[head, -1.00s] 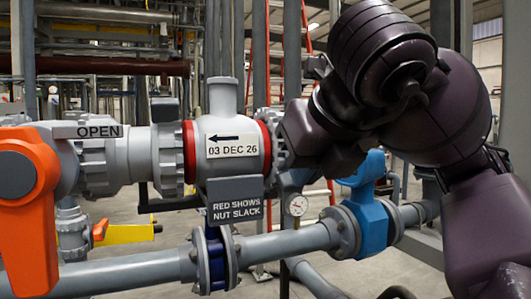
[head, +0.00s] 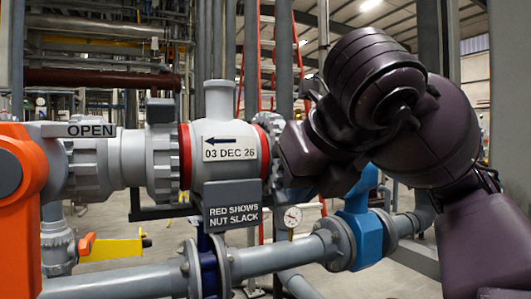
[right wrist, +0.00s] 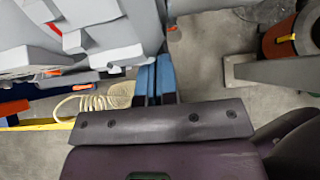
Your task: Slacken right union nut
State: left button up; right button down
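The grey filter body (head: 222,170) carries a date label and a red band on each side. The right union nut (head: 270,128) is a grey lugged ring at its right end, partly hidden by my right arm. Red shows beside it (head: 264,158). My right gripper's fingers are hidden in the head view behind my wrist at the nut. In the right wrist view its blue fingers (right wrist: 156,72) stand close together, with their tips by grey parts. Whether a lug is between them cannot be seen. My left gripper is out of view.
A sign (head: 232,206) below the body reads RED SHOWS NUT SLACK. An orange valve handle (head: 22,225) and an OPEN plate (head: 90,130) are at left. A blue valve (head: 360,225), a gauge (head: 292,216) and a lower grey pipe (head: 115,284) lie below.

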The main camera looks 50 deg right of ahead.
pick_arm(q)
jog(key=p, duration=0.4)
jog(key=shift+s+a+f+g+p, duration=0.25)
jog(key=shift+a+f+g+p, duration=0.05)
pick_arm(e)
jog(key=w+r+v, duration=0.1)
jog(key=v, duration=0.6)
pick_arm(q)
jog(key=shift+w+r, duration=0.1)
pick_arm(e)
jog(key=shift+r, duration=0.2)
